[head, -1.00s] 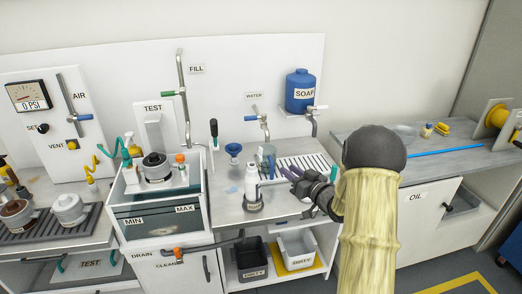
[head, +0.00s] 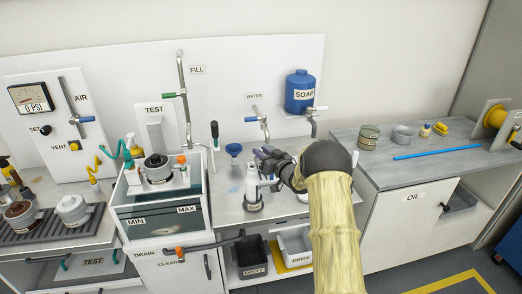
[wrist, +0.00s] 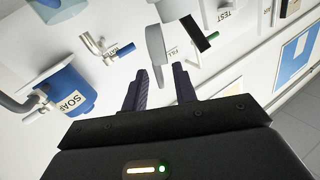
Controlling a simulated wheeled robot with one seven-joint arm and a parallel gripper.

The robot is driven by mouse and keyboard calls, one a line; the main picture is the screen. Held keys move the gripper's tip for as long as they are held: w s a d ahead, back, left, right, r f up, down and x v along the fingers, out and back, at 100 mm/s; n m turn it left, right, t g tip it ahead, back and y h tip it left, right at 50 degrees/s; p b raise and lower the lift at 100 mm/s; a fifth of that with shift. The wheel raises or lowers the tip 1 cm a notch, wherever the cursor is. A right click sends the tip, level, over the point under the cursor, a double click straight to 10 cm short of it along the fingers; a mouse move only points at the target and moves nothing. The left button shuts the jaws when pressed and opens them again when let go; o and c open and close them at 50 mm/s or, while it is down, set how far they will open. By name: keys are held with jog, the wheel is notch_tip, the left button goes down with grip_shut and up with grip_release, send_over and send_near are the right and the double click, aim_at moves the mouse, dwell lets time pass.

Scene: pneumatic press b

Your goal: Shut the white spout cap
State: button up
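A white bottle (head: 252,186) stands upright on the grey bench in the head view, in a dark ring-shaped base. Its top, where the spout cap would be, is small and partly overlapped by my gripper (head: 263,160), so the cap's angle is not clear. My gripper is beside the bottle's top, on its right. In the wrist view my gripper (wrist: 160,72) has its two dark fingers apart. A pale, tapered piece (wrist: 155,45) shows between and beyond the fingertips; it may be the cap. I cannot tell whether a finger touches it.
A blue funnel (head: 233,150) and a black-handled tool (head: 214,130) stand behind and left of the bottle. The water tap (head: 262,124) and soap tank (head: 300,92) are behind. The wash tank (head: 160,222) is left.

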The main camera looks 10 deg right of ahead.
jog(key=shift+w+a, duration=0.25)
jog(key=shift+w, duration=0.3)
grip_shut()
